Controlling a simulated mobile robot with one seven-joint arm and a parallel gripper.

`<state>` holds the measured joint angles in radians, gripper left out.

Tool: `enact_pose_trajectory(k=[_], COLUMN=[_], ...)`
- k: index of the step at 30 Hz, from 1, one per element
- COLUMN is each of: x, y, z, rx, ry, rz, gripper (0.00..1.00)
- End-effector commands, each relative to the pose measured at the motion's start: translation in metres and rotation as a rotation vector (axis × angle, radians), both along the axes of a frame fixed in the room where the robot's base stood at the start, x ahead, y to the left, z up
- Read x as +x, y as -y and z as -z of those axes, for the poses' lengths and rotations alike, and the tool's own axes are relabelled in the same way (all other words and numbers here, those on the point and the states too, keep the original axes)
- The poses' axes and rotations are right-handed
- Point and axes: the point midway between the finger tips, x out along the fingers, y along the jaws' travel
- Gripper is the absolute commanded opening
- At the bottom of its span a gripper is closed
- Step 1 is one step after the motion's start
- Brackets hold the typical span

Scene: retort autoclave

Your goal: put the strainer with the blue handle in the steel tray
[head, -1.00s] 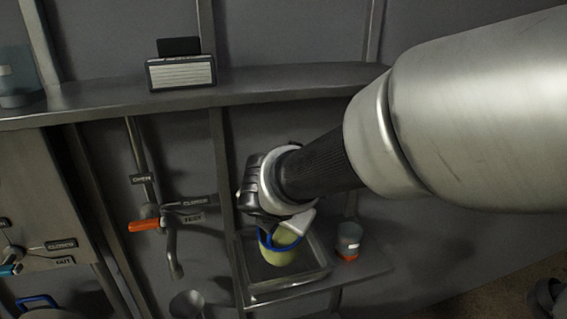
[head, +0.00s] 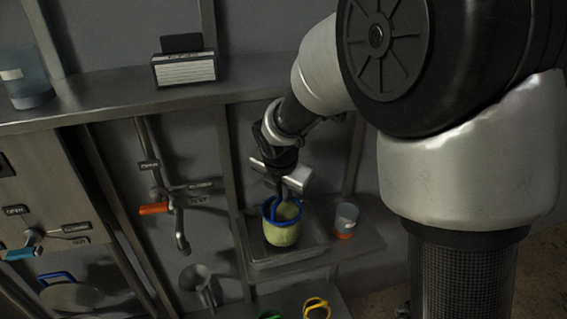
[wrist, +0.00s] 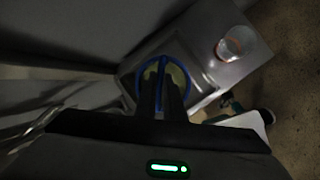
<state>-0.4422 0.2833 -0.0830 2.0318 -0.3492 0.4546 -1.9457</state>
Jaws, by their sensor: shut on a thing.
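The strainer (head: 283,236) has a yellow-green cup with a blue rim and blue handle. It is upright, within the outline of the steel tray (head: 290,262) in the head view. I cannot tell whether its bottom touches the tray floor. My gripper (head: 279,194) is above it, pointing down, shut on the blue handle. In the wrist view, the fingers (wrist: 161,88) meet the blue handle bar across the strainer's round opening (wrist: 178,78). The fingers hide part of the handle and cup. The tray also shows in the wrist view (wrist: 196,100).
A clear cup with an orange base (head: 345,222) stands right of the tray on the same shelf. An orange-handled valve (head: 154,209) and pipe are left. A metal funnel (head: 197,280) is below left. Yellow (head: 317,305) and green (head: 269,317) loops show at the bottom edge.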

Motion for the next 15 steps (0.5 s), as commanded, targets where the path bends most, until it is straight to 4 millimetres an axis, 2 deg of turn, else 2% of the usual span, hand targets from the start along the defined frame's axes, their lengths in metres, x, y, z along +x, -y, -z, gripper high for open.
enact_pose_trajectory(k=[1, 3, 15], x=[-0.0012, -0.0008, -0.0008], y=[-0.0004, -0.0006, -0.0001], z=[0.0099, 0.0139, 0.0176], rx=[-0.003, -0.002, -0.002], ry=[-0.001, 0.003, 0.005], rz=[-0.002, -0.003, -0.002], gripper=[0.0, 0.0, 0.0])
